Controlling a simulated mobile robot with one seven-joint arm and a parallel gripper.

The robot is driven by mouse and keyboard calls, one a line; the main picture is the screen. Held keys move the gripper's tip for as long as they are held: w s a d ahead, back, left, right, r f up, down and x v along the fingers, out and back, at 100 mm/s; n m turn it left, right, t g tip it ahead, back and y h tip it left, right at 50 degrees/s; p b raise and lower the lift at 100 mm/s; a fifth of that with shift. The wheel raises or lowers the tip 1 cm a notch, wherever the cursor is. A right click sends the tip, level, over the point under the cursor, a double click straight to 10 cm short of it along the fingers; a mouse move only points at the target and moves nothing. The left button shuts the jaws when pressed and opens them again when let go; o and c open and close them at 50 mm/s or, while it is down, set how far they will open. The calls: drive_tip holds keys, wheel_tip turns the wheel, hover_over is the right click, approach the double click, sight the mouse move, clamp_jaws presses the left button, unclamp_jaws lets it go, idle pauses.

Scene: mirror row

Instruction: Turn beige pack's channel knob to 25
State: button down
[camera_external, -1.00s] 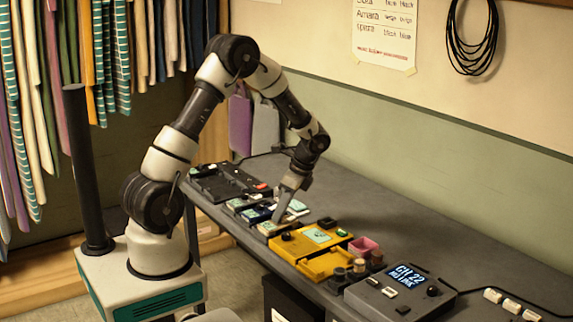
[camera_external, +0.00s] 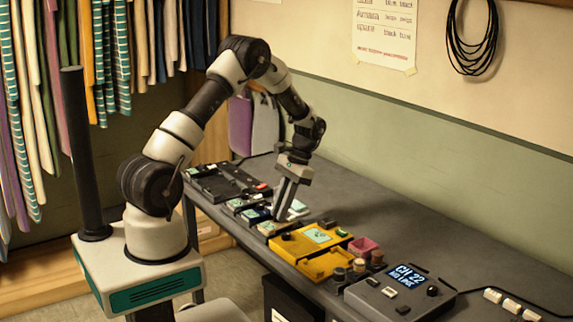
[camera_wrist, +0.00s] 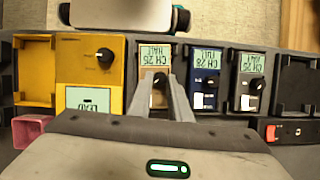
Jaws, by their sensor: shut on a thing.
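The beige pack (camera_wrist: 155,61) is near the middle of the wrist view, with its small screen upside down there; the screen appears to read CH 25. The beige pack also shows in the external view (camera_external: 268,229), below my gripper (camera_external: 278,216). In the wrist view my gripper (camera_wrist: 158,84) points down at the pack, with its two fingers shut on the dark channel knob (camera_wrist: 158,76). The fingers hide much of the knob, so its pointer cannot be seen.
A blue pack (camera_wrist: 204,78) and a grey pack (camera_wrist: 247,80) stand beside it. A yellow unit (camera_wrist: 88,70) with its own knob is on the other side. The grey console (camera_external: 400,292) shows CH 22. A pink cup (camera_external: 364,247) stands near the yellow unit.

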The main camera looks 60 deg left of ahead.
drive_tip(key=shift+a+n+h, duration=0.1)
drive_tip(key=shift+n+h, duration=0.3)
drive_tip(key=shift+n, duration=0.5)
drive_tip(key=c, duration=1.6)
unclamp_jaws()
drive_tip(key=p+v, duration=0.1)
drive_tip(key=v, duration=1.6)
drive_tip(key=shift+r+p, duration=0.25)
drive_tip(key=shift+p, duration=0.15)
drive_tip(key=shift+r, duration=0.1)
